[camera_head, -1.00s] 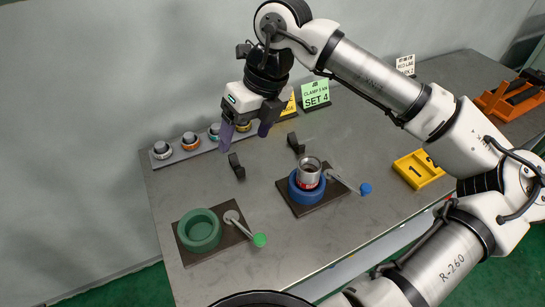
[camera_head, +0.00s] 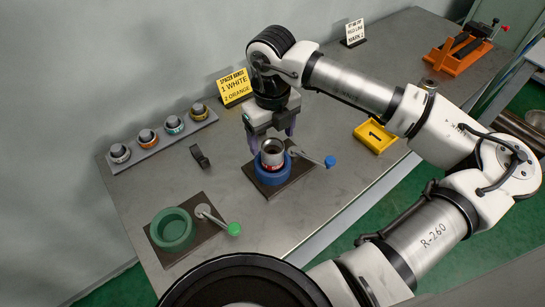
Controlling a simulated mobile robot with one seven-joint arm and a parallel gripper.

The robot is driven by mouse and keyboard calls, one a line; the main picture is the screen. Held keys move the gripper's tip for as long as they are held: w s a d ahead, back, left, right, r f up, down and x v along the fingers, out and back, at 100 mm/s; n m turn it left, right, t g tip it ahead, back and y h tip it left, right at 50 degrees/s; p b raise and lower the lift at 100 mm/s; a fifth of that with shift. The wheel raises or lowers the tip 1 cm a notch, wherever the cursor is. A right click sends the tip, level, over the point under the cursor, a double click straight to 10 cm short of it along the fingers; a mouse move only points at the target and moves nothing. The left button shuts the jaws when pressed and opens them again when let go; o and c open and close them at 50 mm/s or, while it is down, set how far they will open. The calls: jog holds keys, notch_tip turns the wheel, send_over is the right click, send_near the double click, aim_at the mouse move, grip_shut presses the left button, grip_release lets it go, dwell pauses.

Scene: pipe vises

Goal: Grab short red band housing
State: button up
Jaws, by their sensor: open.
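The short metal housing (camera_head: 272,147) with a red band low on its side stands upright in the round blue vise (camera_head: 273,174). The vise sits on a dark base plate with a blue-knobbed lever (camera_head: 329,161) at its right. My gripper (camera_head: 272,141) is open, pointing down, with one purple finger to the left of the housing's upper part and the other to its right. I cannot tell whether either finger touches it. The gripper body hides part of the table behind.
An empty green vise (camera_head: 172,230) with a green-knobbed lever stands front left. A grey rack (camera_head: 164,136) of several banded rings, a black clip (camera_head: 200,156) and a yellow sign (camera_head: 235,87) are behind. A yellow tray marked 1 (camera_head: 374,137) and orange vise (camera_head: 459,48) are right.

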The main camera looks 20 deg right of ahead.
aim_at(273, 153)
jog(key=shift+w+d+f+p, duration=0.15)
jog(key=shift+f+p, duration=0.65)
jog(key=shift+f, duration=1.45)
grip_shut()
